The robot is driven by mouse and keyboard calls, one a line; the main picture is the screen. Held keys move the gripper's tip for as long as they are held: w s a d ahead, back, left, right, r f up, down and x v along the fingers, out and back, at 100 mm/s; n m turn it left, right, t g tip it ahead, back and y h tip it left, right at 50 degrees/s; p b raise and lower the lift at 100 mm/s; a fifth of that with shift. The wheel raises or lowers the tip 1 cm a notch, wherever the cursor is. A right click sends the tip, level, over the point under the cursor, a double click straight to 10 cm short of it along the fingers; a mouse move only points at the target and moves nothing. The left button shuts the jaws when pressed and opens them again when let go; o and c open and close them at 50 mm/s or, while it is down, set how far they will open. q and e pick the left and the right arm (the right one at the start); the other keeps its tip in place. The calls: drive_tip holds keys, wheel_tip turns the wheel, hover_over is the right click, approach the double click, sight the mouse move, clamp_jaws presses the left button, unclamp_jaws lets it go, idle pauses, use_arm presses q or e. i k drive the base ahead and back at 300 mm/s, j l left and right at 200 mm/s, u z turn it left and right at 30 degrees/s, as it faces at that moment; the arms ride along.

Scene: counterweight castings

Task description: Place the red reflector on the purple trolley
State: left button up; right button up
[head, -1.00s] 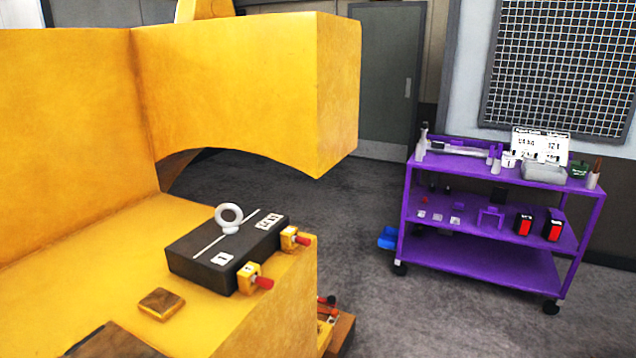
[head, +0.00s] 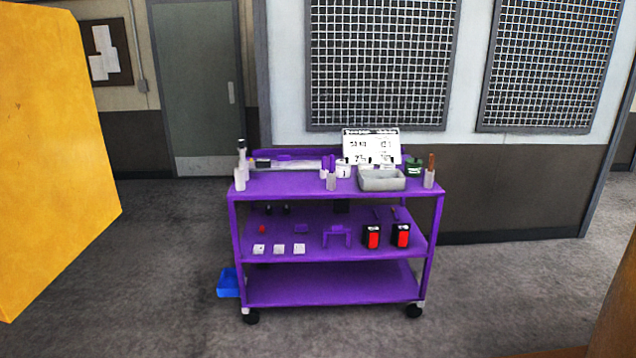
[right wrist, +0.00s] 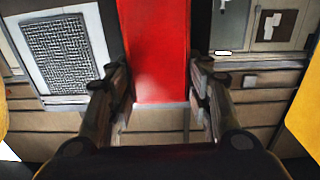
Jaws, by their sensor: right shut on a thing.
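The red reflector (right wrist: 158,45) shows in the right wrist view as a flat, upright red piece running out of the top of the picture. My right gripper (right wrist: 160,78) is shut on it, one finger on each side. The purple trolley (head: 330,286) stands ahead in the middle of the head view, with three shelves, and apart from the held reflector. Neither gripper shows in the head view, and my left gripper is in no view.
The top shelf holds bottles, a grey tray (head: 382,179) and a white sign (head: 371,145). The middle shelf holds white blocks and two black-and-red items; the bottom shelf is bare. A blue bin (head: 229,283) sits beside the trolley. A yellow casting (head: 55,150) stands left. Floor before the trolley is clear.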

sight(289, 178)
drive_tip(key=i, duration=1.65)
drive_tip(key=i+j, duration=0.2)
drive_tip(key=i, duration=0.35)
drive_tip(key=i+j+u, duration=0.1)
drive_tip(key=i, duration=0.4)
drive_tip(key=i+j, duration=0.2)
drive_tip(key=i, duration=0.35)
drive_tip(key=i+j, duration=0.15)
drive_tip(key=j, duration=0.15)
drive_tip(key=i+j, duration=0.2)
drive_tip(key=i+j+z, duration=0.1)
drive_tip(key=j, duration=0.35)
drive_tip(key=i, duration=0.05)
